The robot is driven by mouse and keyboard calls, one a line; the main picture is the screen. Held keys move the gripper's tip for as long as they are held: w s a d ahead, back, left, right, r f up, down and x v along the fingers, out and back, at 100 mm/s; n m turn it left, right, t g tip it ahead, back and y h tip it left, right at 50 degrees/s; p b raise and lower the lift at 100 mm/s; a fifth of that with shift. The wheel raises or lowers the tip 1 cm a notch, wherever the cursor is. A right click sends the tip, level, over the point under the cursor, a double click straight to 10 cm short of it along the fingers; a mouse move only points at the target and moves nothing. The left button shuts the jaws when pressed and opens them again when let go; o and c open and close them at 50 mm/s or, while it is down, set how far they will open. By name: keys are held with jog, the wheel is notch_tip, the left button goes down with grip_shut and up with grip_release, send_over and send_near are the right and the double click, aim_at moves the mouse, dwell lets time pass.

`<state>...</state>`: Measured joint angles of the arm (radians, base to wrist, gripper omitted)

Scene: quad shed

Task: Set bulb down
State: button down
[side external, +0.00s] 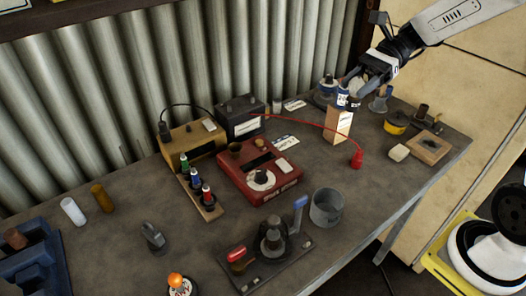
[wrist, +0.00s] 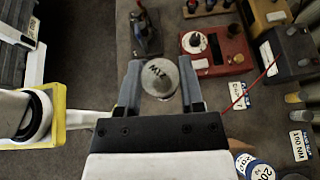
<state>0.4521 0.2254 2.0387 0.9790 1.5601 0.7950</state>
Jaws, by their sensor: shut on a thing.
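My gripper (side external: 357,88) is over the far right part of the bench, near several small containers. In the wrist view my gripper (wrist: 160,88) has a finger on each side of a pale, rounded thing, which appears to be the bulb (wrist: 160,82). Lettering like "M12" shows there; I cannot tell if it is on the bulb or on something behind it. In the side view a whitish shape at the fingers seems to be the bulb (side external: 357,84), partly hidden. Its clearance above the bench is unclear.
A tan upright box (side external: 338,125) stands close below my gripper, beside a blue-and-white container (side external: 342,98). A yellow tin (side external: 397,123) and a wooden tray (side external: 440,151) are to the right. A red cable (side external: 310,123) crosses the bench. Bare bench shows at the front right.

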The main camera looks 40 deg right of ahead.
jog(key=shift+w+a+r+m+t, duration=0.15)
jog(key=shift+w+r+m+t, duration=0.15)
jog(key=shift+r+m+t, duration=0.25)
jog(key=shift+w+a+r+m+t, duration=0.1)
jog(key=shift+w+r+m+t, duration=0.15)
jog(key=shift+r+m+t, duration=0.3)
notch_tip(320, 180, down, 17)
jog(key=w+m+t+h, duration=0.1)
jog(key=t, duration=0.1)
jog(key=shift+w+m, duration=0.15)
jog(key=shift+m, duration=0.15)
jog(key=shift+f, duration=0.1)
jog(key=shift+f, duration=2.1)
jog(key=shift+f, duration=1.75)
jog(key=shift+f, duration=0.1)
